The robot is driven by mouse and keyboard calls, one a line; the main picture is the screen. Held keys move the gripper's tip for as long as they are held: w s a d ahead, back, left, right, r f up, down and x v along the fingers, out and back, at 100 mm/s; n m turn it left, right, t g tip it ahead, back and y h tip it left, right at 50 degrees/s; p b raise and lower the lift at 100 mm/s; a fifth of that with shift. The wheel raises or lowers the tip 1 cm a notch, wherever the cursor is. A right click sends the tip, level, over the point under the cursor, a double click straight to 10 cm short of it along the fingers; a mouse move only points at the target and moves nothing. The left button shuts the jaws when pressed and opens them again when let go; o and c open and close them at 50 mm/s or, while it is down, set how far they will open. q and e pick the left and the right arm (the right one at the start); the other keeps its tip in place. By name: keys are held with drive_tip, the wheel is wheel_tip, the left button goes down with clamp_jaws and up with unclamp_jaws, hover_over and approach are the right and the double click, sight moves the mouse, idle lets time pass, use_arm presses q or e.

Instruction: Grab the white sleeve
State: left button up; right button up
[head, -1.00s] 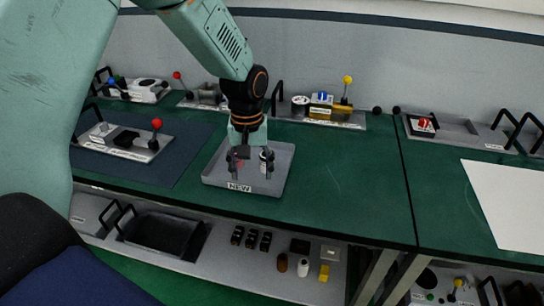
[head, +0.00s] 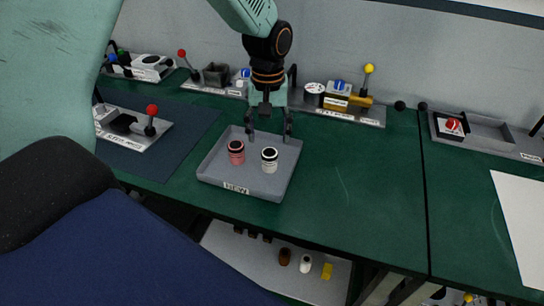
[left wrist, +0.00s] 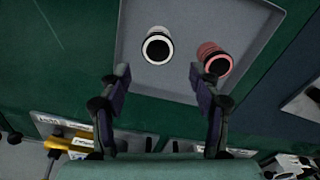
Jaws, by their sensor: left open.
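The white sleeve (head: 269,160) stands upright in the grey tray labelled NEW (head: 212,178), right of a red sleeve (head: 236,152). In the left wrist view the white sleeve (left wrist: 157,46) shows its dark open top, and the red sleeve (left wrist: 213,58) is to its right. My left gripper (head: 268,132) is open and empty over the back part of the tray, behind both sleeves in the head view. In the left wrist view its two fingers (left wrist: 162,82) point toward the sleeves, apart from the white one. My right gripper is not in view.
A fixture with a red-knobbed lever (head: 151,122) is left of the tray. A yellow-knobbed lever fixture (head: 345,98) stands behind right. A lower shelf (head: 232,262) holds several small parts, including a white one. The green table (head: 360,190) is clear right of the tray.

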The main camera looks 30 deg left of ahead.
sight(269, 151)
use_arm(q)
drive_tip(key=shift+s+d+f, duration=0.2)
drive_tip(key=shift+f, duration=0.2)
drive_tip(key=shift+s+d+f, duration=0.2)
drive_tip(key=shift+f, duration=0.2)
drive_tip(key=f, duration=0.4)
drive_tip(key=shift+w+a+f, duration=0.1)
drive_tip(key=shift+a+f, duration=0.1)
drive_tip(key=shift+f, duration=0.1)
drive_tip(key=shift+w+f, duration=0.2)
drive_tip(key=shift+f, duration=0.15)
drive_tip(key=shift+s+d+r, duration=0.2)
drive_tip(key=shift+s+r, duration=0.15)
drive_tip(key=shift+c, duration=0.8)
drive_tip(key=shift+w+a+f, duration=0.2)
drive_tip(key=shift+w+f, duration=0.1)
drive_tip(key=c, duration=0.6)
drive_tip(key=shift+s+d+r, duration=0.2)
drive_tip(key=c, duration=0.5)
drive_tip(key=shift+a, duration=0.1)
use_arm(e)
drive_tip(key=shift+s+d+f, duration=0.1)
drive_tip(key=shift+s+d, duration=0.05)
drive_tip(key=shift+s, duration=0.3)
use_arm(q)
drive_tip(key=shift+w, duration=0.1)
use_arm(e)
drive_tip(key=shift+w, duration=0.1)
